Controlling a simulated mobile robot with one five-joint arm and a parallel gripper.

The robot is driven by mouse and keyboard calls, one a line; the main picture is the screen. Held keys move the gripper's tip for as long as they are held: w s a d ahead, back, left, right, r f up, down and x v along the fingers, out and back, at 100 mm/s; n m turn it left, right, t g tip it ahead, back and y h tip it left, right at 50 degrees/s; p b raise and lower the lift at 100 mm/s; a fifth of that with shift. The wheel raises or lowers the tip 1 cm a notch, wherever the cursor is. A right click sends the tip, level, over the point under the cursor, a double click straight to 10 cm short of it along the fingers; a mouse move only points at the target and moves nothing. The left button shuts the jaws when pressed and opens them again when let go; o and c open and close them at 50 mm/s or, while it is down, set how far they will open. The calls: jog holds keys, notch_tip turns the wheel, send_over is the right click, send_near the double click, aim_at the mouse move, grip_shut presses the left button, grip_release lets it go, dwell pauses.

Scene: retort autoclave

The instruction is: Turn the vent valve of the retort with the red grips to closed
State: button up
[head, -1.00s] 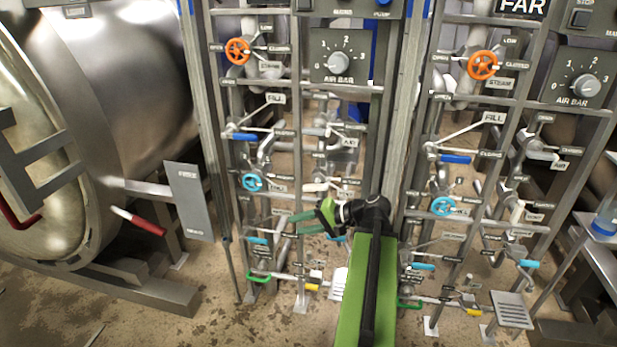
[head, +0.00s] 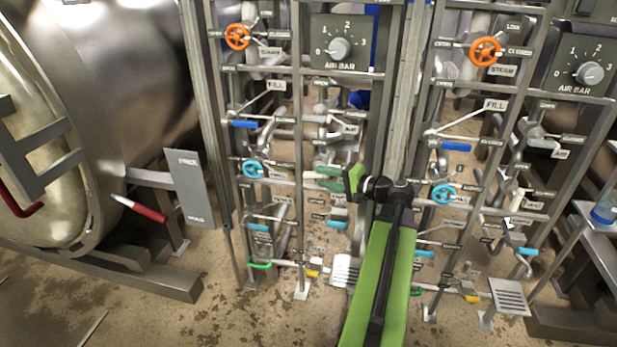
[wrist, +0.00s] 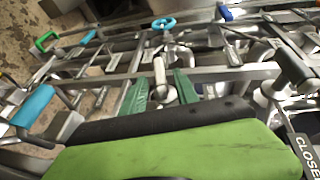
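The retort with the red grips (head: 130,100) is the large steel vessel at the left of the head view. Its valve rack stands just right of it. My gripper (head: 322,179) is at that rack's right part, at mid height, with its green fingers pointing left. In the wrist view my gripper (wrist: 162,88) has its fingers apart, one on each side of a pale valve handle (wrist: 159,72) that stands up between them. I cannot tell whether they touch it. This may be the vent valve; its label is not readable. In the head view my fingers largely hide it.
An orange handwheel (head: 238,37), a blue handwheel (head: 253,169) and several levers crowd the same rack. A grey upright (head: 402,100) separates it from a similar rack at the right. Open floor lies at the front left.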

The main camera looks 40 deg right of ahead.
aim_at(308, 172)
jog(key=b+x, duration=0.1)
jog(key=x, duration=0.6)
jog(key=shift+s, duration=0.1)
grip_shut()
jog(key=shift+f+t+b, duration=0.3)
jog(key=shift+f+b, duration=0.05)
jog(key=shift+b, duration=0.55)
jog(key=shift+t+b, duration=0.3)
jog(key=shift+b, duration=0.35)
jog(key=shift+r+m+t+b, duration=0.25)
jog(key=shift+m+t+b, duration=0.05)
jog(key=shift+b, duration=0.15)
jog(key=shift+r, duration=0.4)
